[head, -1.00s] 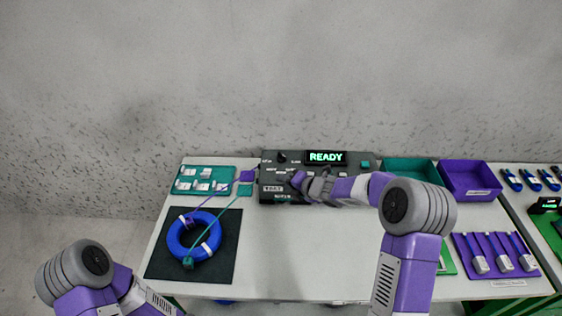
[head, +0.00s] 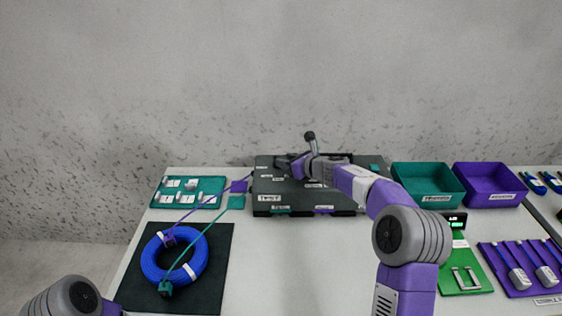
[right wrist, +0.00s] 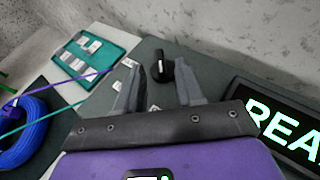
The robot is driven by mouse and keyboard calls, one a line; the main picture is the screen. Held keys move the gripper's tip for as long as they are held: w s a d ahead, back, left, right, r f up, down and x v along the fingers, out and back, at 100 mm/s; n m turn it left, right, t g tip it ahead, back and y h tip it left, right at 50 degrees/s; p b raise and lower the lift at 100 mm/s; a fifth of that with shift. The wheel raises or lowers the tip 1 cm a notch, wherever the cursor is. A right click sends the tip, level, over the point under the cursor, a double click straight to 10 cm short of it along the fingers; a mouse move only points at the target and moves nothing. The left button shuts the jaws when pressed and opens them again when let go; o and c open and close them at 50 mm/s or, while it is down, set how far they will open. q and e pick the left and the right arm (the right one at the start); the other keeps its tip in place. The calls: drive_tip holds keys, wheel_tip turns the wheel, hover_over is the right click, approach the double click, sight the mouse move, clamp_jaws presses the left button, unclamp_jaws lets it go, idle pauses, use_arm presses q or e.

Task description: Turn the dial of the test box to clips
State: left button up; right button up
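The test box (head: 345,201) is a dark grey panel at the back of the table against the wall. Its black dial (right wrist: 160,68) shows in the right wrist view, between and just beyond my right fingertips. I cannot tell whether the fingers touch it. My right gripper (right wrist: 157,84) is open and empty. In the head view my right gripper (head: 287,163) is over the upper left part of the box, and my arm hides the display. The lit display (right wrist: 287,125) shows "REA" in the right wrist view. The dial's label cannot be read. My left gripper is out of view.
A blue cable coil (head: 150,262) lies on a dark mat (head: 212,270) at left, with purple and teal leads running towards the box. A teal tray (head: 211,184) sits behind it. Teal (head: 425,198) and purple (head: 490,199) bins stand at right. The front middle table is clear.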

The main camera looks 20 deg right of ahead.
drive_tip(key=shift+x, duration=1.85)
clamp_jaws()
